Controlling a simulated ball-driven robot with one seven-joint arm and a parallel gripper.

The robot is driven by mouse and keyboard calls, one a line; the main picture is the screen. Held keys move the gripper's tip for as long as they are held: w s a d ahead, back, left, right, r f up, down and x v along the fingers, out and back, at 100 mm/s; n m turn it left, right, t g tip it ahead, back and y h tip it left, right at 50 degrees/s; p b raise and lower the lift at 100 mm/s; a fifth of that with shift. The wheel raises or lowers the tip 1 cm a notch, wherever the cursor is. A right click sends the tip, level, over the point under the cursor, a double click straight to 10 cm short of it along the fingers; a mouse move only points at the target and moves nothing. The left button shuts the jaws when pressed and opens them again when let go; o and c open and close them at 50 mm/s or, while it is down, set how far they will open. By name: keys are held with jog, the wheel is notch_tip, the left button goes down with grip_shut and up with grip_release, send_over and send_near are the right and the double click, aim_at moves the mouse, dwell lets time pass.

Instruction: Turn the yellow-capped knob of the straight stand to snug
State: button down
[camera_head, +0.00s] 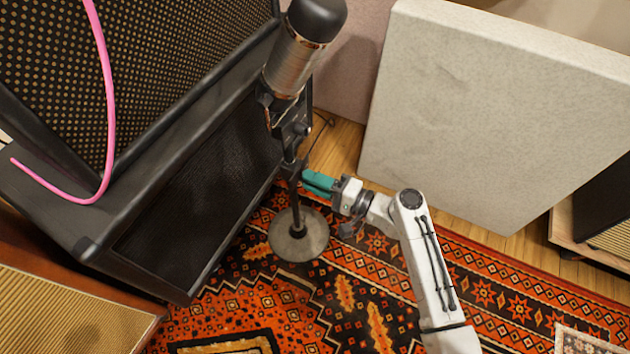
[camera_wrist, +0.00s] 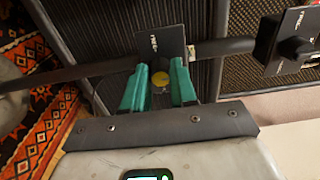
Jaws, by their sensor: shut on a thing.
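The straight stand (camera_head: 292,205) is a dark upright pole on a round grey base (camera_head: 298,235). It carries a large microphone (camera_head: 296,50) at its top. My gripper (camera_head: 310,183) has teal fingers and reaches the pole from the right, below the microphone mount. In the wrist view my gripper (camera_wrist: 158,88) is shut on the yellow-capped knob (camera_wrist: 157,77), with one finger on each side of it. The yellow cap shows between the fingers. A dark block (camera_wrist: 160,45) sits on the pole just behind the knob. The knob is hidden in the head view.
A black amp cabinet (camera_head: 205,190) stands close behind and left of the stand. A pink cable (camera_head: 107,90) hangs over it. A pale panel (camera_head: 490,110) leans at the right. A patterned rug (camera_head: 340,290) covers the floor, clear to the front of the stand's base.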

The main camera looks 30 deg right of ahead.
jog(key=c, duration=0.9)
grip_release()
jog(key=p+v, duration=0.2)
jog(key=v, duration=0.9)
jog(key=shift+p, duration=0.4)
jog(key=shift+a, duration=0.15)
